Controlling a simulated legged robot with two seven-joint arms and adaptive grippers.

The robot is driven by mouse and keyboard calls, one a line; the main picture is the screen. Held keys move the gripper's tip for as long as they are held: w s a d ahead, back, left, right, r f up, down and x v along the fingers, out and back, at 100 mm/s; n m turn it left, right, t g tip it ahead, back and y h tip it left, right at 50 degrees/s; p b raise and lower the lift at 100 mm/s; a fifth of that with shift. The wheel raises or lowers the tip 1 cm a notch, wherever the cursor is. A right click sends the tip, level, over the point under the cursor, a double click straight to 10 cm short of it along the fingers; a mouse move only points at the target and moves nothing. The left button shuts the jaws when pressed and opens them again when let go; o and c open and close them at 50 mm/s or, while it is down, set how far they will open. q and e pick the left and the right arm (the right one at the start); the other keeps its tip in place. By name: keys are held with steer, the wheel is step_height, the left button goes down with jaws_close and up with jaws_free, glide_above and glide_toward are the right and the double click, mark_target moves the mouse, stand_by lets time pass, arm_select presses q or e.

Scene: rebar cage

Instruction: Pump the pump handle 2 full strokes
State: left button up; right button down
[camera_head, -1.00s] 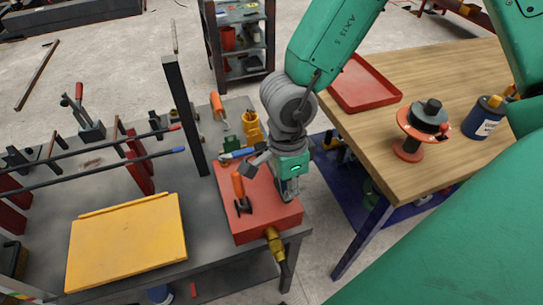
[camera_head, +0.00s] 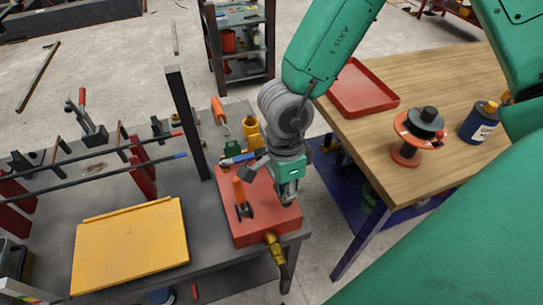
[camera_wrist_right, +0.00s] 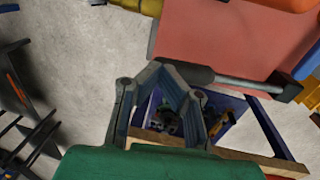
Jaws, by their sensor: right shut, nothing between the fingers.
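The red pump body (camera_head: 258,228) sits on the right end of the grey bench, with a brass fitting (camera_head: 273,243) at its front edge. My right gripper (camera_head: 289,199) is over the pump's right side, shut and empty. In the right wrist view, a dark grip on a grey rod (camera_wrist_right: 240,84), which looks like the pump handle, crosses the red surface. My right gripper's fingers (camera_wrist_right: 160,68) are close beside the grip's end; I cannot tell whether they touch. The handle is mostly hidden in the head view. My left gripper is out of view.
A yellow panel (camera_head: 130,247) and a rack of dark bars (camera_head: 95,163) occupy the bench's left side. A dark post (camera_head: 186,120) stands behind the pump. The wooden table (camera_head: 385,150) on the right holds a red tray (camera_head: 362,90), a spool (camera_head: 420,125) and a blue can (camera_head: 480,122).

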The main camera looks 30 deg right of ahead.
steer(key=r+p, duration=0.2)
steer(key=w+r+p, duration=0.1)
steer(key=r+p, duration=0.1)
steer(key=w+r+p, duration=0.1)
steer(key=r+p, duration=0.1)
steer(key=p, duration=0.1)
steer(key=shift+a, duration=0.1)
steer(key=shift+w+r, duration=0.2)
steer(key=shift+w+r+b, duration=0.2)
steer(key=shift+r+b, duration=0.1)
steer(key=shift+r, duration=0.45)
steer(key=shift+s+a+f, duration=0.1)
steer(key=shift+s+f, duration=0.2)
steer(key=shift+f, duration=0.35)
steer(key=shift+s+a+f+b, duration=0.1)
steer(key=shift+s+f+b, duration=0.25)
steer(key=shift+f, duration=0.25)
